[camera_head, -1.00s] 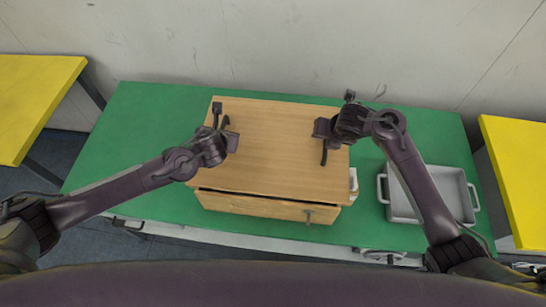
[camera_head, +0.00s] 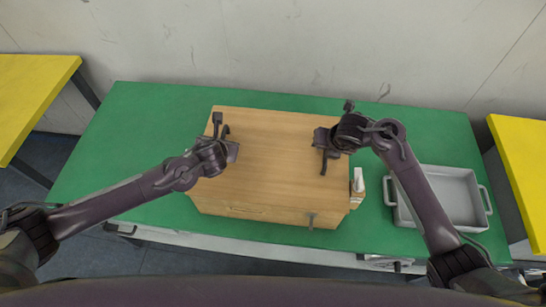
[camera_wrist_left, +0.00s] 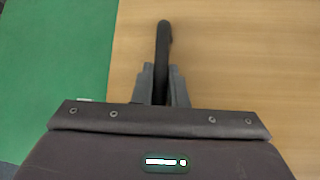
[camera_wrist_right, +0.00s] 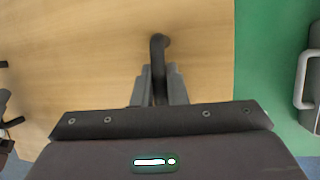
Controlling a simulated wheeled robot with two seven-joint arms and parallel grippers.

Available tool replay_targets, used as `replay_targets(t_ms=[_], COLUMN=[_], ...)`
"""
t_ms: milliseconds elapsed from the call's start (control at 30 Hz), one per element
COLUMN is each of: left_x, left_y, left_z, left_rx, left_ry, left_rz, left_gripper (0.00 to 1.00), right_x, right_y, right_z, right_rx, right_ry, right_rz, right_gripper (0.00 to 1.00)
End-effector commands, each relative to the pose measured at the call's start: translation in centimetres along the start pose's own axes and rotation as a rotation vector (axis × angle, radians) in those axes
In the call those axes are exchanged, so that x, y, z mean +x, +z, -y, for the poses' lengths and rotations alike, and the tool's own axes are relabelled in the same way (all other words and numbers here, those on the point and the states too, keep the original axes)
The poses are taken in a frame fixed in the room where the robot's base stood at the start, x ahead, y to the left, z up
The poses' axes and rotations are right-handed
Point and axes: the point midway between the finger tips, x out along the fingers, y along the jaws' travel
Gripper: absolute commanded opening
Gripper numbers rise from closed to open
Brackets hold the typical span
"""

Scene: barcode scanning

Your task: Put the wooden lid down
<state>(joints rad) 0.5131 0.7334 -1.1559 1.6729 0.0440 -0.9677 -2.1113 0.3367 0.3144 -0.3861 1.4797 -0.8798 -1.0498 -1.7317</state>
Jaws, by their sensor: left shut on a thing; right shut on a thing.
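The wooden lid (camera_head: 275,160) lies flat over the wooden box (camera_head: 262,214), and no dark gap shows along its front edge. Whether it rests fully on the box I cannot tell. My left gripper (camera_head: 222,148) is shut on a dark handle at the lid's left side; that handle (camera_wrist_left: 163,40) also shows in the left wrist view. My right gripper (camera_head: 325,148) is shut on the dark handle at the lid's right side; that handle (camera_wrist_right: 158,48) shows in the right wrist view. The inside of the box is hidden.
A white bottle-like item (camera_head: 358,180) stands just right of the box. A grey tray (camera_head: 486,222) with side handles sits at the right of the green table (camera_head: 125,165). Yellow tables (camera_head: 30,95) flank both sides. The green table's left part is clear.

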Motion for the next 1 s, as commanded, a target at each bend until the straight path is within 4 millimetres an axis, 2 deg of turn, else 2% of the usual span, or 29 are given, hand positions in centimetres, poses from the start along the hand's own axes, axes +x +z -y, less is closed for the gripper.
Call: replay_targets(t_ms=[33,200,567,667,1000], left_x=[0.2,0.1,-0.6,-1.9,-8.9], left_y=[-0.1,-0.1,0.0,0.0,-0.1], left_z=[-0.1,-0.1,0.0,-0.1,0.0], left_rx=[0.0,0.0,0.0,0.001,0.001], left_ry=[0.003,0.002,0.0,0.0,-0.001], left_rz=[-0.001,-0.001,0.0,0.001,0.0], left_gripper=[0.15,0.34,0.34,0.34,0.34], right_x=[0.2,0.1,0.1,0.1,0.1], right_y=[0.0,0.0,0.0,0.0,0.0], right_z=[0.1,0.1,0.0,0.0,0.0], right_rx=[0.001,0.001,0.0,0.0,0.0], right_ry=[-0.002,-0.002,0.0,0.0,0.0], right_rz=[0.001,0.0,0.0,0.0,0.0], right_gripper=[0.15,0.34,0.34,0.34,0.34])
